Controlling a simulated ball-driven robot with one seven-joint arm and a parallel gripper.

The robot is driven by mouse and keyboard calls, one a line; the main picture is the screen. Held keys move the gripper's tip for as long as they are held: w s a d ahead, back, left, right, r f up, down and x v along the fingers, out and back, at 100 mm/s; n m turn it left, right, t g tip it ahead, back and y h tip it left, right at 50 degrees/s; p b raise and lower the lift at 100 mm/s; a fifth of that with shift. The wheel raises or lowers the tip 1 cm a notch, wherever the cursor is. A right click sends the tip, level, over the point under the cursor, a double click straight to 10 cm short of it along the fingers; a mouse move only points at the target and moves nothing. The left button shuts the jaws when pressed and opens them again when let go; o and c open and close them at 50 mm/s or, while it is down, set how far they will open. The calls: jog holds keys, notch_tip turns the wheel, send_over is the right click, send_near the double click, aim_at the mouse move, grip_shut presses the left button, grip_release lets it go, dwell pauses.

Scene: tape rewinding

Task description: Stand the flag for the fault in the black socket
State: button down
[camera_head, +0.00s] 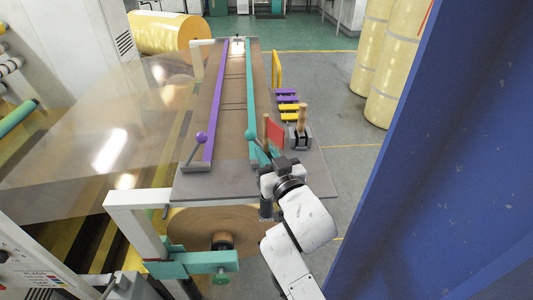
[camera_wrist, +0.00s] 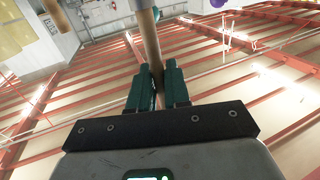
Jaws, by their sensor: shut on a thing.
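The red flag (camera_head: 276,132) stands roughly upright on a wooden pole, at the near right of the long table in the head view. My gripper (camera_head: 271,155) is just below it at the table's near right. In the wrist view, my gripper's teal fingers (camera_wrist: 157,88) are shut on the wooden pole (camera_wrist: 150,45), which extends up and away from them. The cloth does not show clearly there. A dark block (camera_head: 299,137) with wooden sticks (camera_head: 303,113) stands right of the flag; I cannot tell whether it is the black socket. The pole's lower end is hidden.
A teal bar (camera_head: 253,90) and a purple bar (camera_head: 216,90) run along the table (camera_head: 236,150). A blue panel (camera_head: 450,160) bounds the right.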

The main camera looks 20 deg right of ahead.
jog(key=shift+f+b, duration=2.95)
jog(key=shift+f, duration=0.5)
jog(key=c, duration=1)
grip_release()
jog(key=s+b, duration=0.1)
jog(key=s, duration=1)
jog(key=shift+b, duration=0.35)
jog(key=shift+w, duration=0.1)
